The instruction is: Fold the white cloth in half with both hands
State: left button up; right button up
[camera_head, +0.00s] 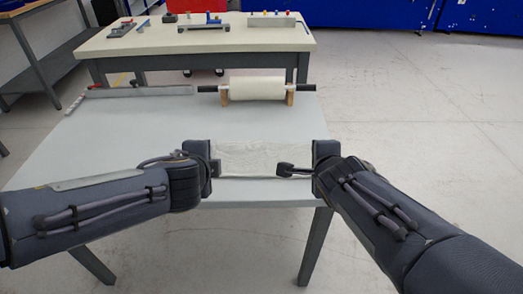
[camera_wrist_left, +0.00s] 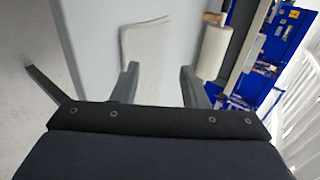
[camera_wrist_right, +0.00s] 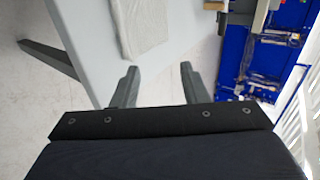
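The white cloth (camera_head: 252,158) lies slightly wrinkled on the pale table near its front edge, between my two grippers in the head view. Its sides near the grippers are partly hidden by them. In the left wrist view the cloth (camera_wrist_left: 146,42) shows beyond the fingertips, and in the right wrist view it (camera_wrist_right: 143,28) shows ahead and to the left. My left gripper (camera_wrist_left: 158,70) is open and empty at the cloth's left side. My right gripper (camera_wrist_right: 159,69) is open and empty at its right side. I cannot tell how high the fingertips are above the table.
A white roll (camera_head: 257,88) on a wooden stand is at the table's back edge. A long metal bar (camera_head: 137,91) lies to its left. A second table (camera_head: 210,38) with tools stands behind. The table (camera_head: 90,150) is bare to the left of the cloth.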

pick_arm(q)
jog(key=shift+s+r, duration=0.5)
jog(key=shift+r, duration=0.1)
pick_arm(e)
jog(key=shift+s+r, duration=0.5)
jog(key=shift+r, duration=0.1)
